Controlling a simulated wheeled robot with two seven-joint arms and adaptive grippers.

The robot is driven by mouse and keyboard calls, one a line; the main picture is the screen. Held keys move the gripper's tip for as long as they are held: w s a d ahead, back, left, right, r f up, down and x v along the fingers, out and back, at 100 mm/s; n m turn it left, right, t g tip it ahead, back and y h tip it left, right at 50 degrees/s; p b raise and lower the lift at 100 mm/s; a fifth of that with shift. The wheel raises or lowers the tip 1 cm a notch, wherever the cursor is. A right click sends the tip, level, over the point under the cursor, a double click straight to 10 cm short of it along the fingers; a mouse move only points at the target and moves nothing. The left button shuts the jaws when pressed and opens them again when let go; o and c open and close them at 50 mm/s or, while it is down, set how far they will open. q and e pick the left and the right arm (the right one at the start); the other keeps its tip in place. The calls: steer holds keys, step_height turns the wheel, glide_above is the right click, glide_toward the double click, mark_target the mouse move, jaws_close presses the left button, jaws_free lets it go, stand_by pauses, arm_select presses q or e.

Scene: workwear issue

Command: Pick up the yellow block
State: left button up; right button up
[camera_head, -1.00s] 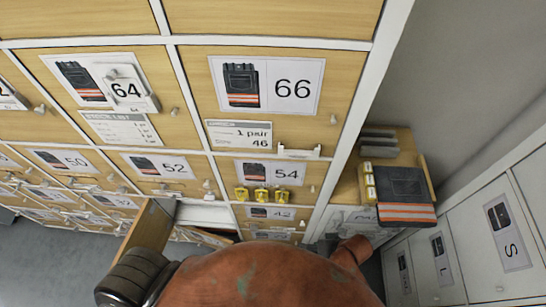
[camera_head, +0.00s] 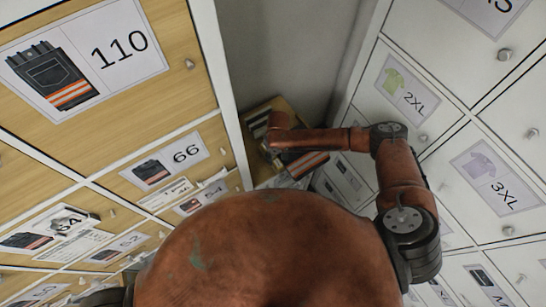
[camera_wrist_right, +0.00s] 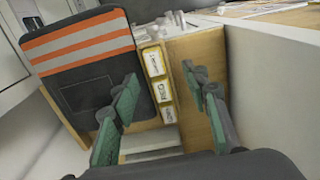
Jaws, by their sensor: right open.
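Several small yellow blocks with white labelled faces lie in a row on a wooden surface in the right wrist view; the middle yellow block (camera_wrist_right: 162,90) is between two others. The row lies beside dark folded trousers with orange and grey stripes (camera_wrist_right: 85,45). My right gripper (camera_wrist_right: 161,80) is open, its green-padded fingers apart on either side of the row in the picture, with nothing held. I cannot tell how far above the blocks it is. In the head view my right arm covers the blocks, and the trousers (camera_head: 306,164) show beside it. My left gripper is out of view.
A wooden drawer front with a 110 label (camera_head: 105,50) stands at the left of the head view. White lockers with size labels such as 2XL (camera_head: 407,92) stand at the right. A pale wall rises close beside the wooden surface in the wrist view.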

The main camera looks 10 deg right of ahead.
mark_target(279, 165)
steer(key=shift+w+d, duration=0.1)
steer(key=shift+d, duration=0.1)
step_height(279, 165, down, 2)
steer(key=shift+d, duration=0.1)
steer(key=f, duration=0.1)
steer(key=f+p, duration=0.1)
steer(key=f, duration=0.3)
steer(key=shift+s+d+p, duration=0.35)
steer(key=shift+a+f, duration=0.1)
steer(key=shift+f, duration=0.15)
steer(key=shift+c, duration=0.4)
steer(key=c, duration=1.1)
steer(key=shift+o, duration=0.2)
steer(key=shift+r, duration=0.2)
